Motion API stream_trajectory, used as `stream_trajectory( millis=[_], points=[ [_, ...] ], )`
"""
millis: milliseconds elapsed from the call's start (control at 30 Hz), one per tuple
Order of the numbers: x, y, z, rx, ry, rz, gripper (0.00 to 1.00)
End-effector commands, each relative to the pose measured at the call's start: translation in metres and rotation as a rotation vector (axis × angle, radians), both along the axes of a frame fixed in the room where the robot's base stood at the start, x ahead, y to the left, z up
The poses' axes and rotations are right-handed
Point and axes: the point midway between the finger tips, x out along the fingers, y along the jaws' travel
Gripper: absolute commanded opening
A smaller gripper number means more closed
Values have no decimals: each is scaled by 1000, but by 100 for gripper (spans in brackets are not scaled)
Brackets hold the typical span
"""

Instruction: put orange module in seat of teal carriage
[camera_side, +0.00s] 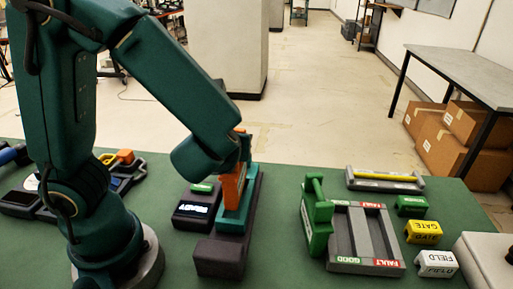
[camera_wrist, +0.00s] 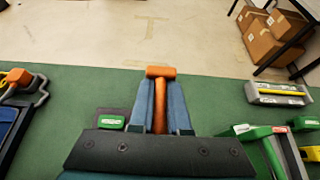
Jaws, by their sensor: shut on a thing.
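The orange module (camera_side: 233,188) stands upright at the teal carriage (camera_side: 233,222), in the middle of the side view. Its lower end meets or overlaps the carriage; I cannot tell whether it is in the seat. My gripper (camera_side: 243,165) is above the carriage and shut on the module. In the wrist view the module (camera_wrist: 160,105) shows as an orange bar with a wider far end between the two blue-grey fingers of my gripper (camera_wrist: 161,92). The carriage is hidden there. In the side view it sits on a long dark rail (camera_side: 222,258).
A dark box with a READY display (camera_side: 196,213) stands left of the rail. To the right are a grey GOOD/FAULT tray (camera_side: 362,237) with a green handled stand (camera_side: 318,222), a grey holder with a yellow bar (camera_side: 385,180), and green, yellow (camera_side: 424,232) and white blocks. Green mat is bare between.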

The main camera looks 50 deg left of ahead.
Motion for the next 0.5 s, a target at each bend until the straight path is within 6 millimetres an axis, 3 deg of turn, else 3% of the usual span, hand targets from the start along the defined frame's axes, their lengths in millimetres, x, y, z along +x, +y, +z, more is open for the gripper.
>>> stream_trajectory(
  millis=[300, 500],
  points=[
    [0, 0, -33, 5, 5, -1, 0],
    [0, 0, -38, 0, 0, 0, 0]
  ],
)
